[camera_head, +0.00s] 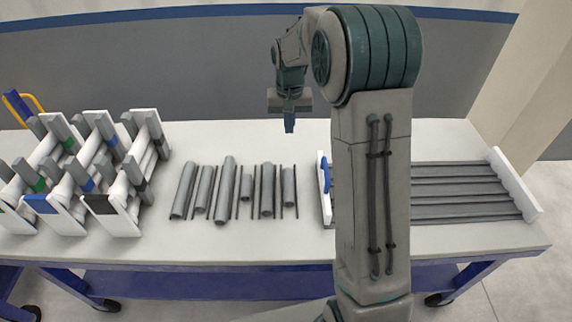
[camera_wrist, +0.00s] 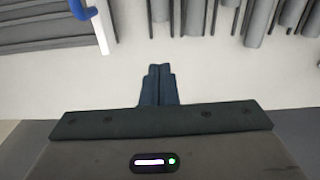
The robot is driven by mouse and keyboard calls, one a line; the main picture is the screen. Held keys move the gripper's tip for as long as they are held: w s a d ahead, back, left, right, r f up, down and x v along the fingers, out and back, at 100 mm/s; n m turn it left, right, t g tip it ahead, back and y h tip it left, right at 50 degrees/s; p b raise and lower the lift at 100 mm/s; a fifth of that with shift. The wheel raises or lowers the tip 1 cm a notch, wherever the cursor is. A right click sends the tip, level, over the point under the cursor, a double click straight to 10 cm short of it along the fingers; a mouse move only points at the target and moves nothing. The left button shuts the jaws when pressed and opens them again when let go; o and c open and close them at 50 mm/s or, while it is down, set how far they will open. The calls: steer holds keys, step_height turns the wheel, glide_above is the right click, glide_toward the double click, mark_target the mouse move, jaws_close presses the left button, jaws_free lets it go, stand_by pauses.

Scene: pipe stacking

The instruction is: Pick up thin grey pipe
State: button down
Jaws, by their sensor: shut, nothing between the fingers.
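A row of grey pipes lies on the white table in the head view. Thick grey pipes, such as one at the row's middle (camera_head: 225,190), alternate with thin dark-grey pipes, such as one (camera_head: 237,192) beside it. The frames do not show which thin pipe is meant. The row also shows at the top right of the wrist view, with a thin pipe (camera_wrist: 213,16) between thicker ones. My gripper (camera_head: 289,127) hangs above the table's back part, beyond the row and apart from it. Its fingertips (camera_wrist: 158,70) are together, with nothing between them.
A rack of tilted pipe holders (camera_head: 125,222) stands at the left of the table. A tray with a blue handle (camera_head: 325,175) and white ends (camera_head: 515,185) stands at the right, partly hidden by my arm. The table's back strip (camera_head: 220,140) is clear.

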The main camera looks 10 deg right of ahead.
glide_above(287, 162)
step_height(287, 162, down, 5)
steer(key=f, duration=0.6)
steer(key=f+b, duration=0.1)
steer(key=f, duration=0.2)
steer(key=shift+w+f, duration=0.1)
steer(key=shift+w, duration=0.15)
steer(key=shift+s+f, duration=0.25)
steer(key=shift+f, duration=0.05)
steer(key=shift+s+a+r, duration=0.1)
steer(key=shift+s+a, duration=0.1)
steer(key=shift+s, duration=0.65)
steer(key=shift+s+a, duration=0.15)
steer(key=shift+s, duration=0.7)
